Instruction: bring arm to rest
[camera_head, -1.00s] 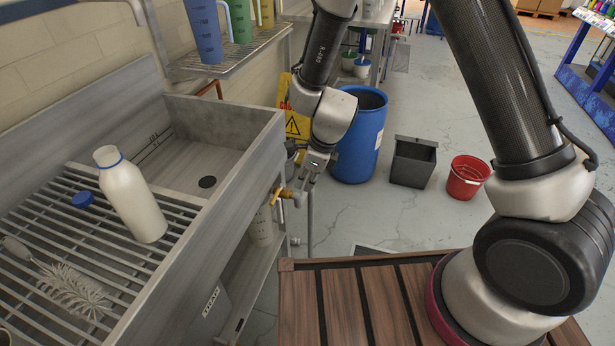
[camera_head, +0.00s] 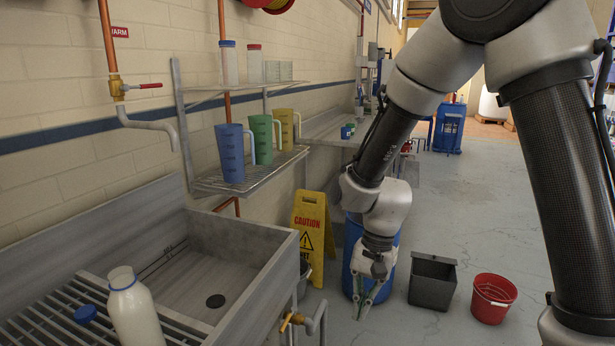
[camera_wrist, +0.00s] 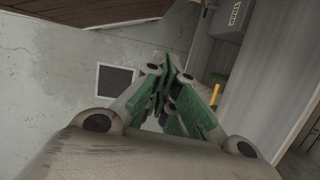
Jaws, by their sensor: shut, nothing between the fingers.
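My gripper (camera_head: 364,305) hangs pointing down, in front of the blue barrel (camera_head: 350,262) and to the right of the sink's front edge. Its green-padded fingers are shut with nothing between them. In the wrist view the closed fingers (camera_wrist: 172,75) point at the grey floor, close to a dark floor grate (camera_wrist: 115,80). My arm is bent, with its links crossing the upper right of the head view.
A steel sink (camera_head: 270,262) with a white bottle (camera_head: 134,310) and blue cap (camera_head: 86,313) is at left. A yellow caution sign (camera_head: 311,235), grey bin (camera_head: 432,283) and red bucket (camera_head: 492,298) stand near my gripper.

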